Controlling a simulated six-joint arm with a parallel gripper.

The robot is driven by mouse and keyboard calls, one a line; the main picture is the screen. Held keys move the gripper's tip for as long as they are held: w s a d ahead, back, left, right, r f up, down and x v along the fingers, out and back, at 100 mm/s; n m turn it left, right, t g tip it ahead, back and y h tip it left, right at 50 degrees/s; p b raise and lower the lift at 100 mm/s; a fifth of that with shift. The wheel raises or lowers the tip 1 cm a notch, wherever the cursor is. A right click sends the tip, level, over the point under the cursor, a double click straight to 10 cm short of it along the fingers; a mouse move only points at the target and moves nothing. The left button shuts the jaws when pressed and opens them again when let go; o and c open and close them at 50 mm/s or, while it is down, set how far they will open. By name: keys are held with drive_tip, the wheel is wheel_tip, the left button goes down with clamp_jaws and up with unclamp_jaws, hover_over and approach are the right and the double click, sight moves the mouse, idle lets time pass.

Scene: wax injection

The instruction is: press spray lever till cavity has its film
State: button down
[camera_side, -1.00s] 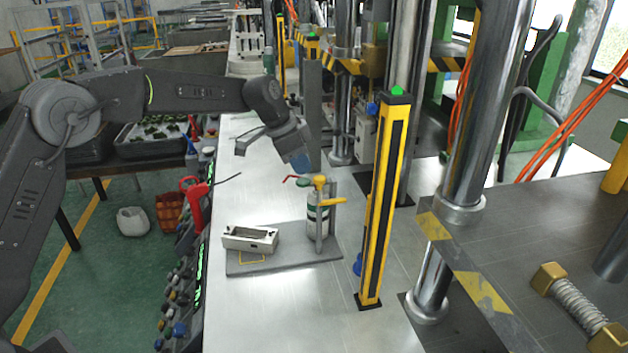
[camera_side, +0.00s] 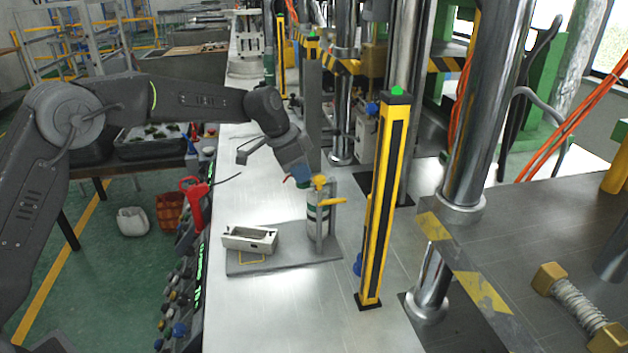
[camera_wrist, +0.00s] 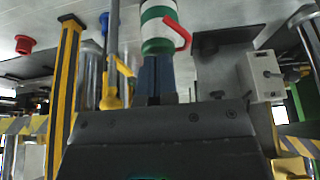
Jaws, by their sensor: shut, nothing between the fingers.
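The spray can (camera_side: 317,213), white with green bands, stands upright in a grey stand at the right of a grey base plate (camera_side: 245,268). It also shows in the wrist view (camera_wrist: 160,22), with its red spray tube (camera_wrist: 180,33). The yellow lever (camera_side: 320,182) is at the top of the stand. The light metal mold block with its cavity (camera_side: 250,239) sits left of the can; I cannot tell if it holds film. My gripper (camera_side: 304,183), with blue fingers (camera_wrist: 157,60), is shut and empty at the can's top. It hides most of the tube in the side view; contact is unclear.
A yellow-black post (camera_side: 382,200) with a green top stands close right of the can. Press columns (camera_side: 470,130) rise farther right. The bench (camera_side: 290,310) in front of the plate is clear. A red-handled lever (camera_side: 195,195) is at the bench's left edge.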

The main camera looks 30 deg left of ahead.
drive_tip(key=shift+f, duration=0.65)
drive_tip(key=shift+r, duration=3.2)
drive_tip(key=shift+f, duration=1.5)
drive_tip(key=shift+f, duration=0.15)
drive_tip(key=shift+f, duration=1.5)
drive_tip(key=shift+r, duration=3.15)
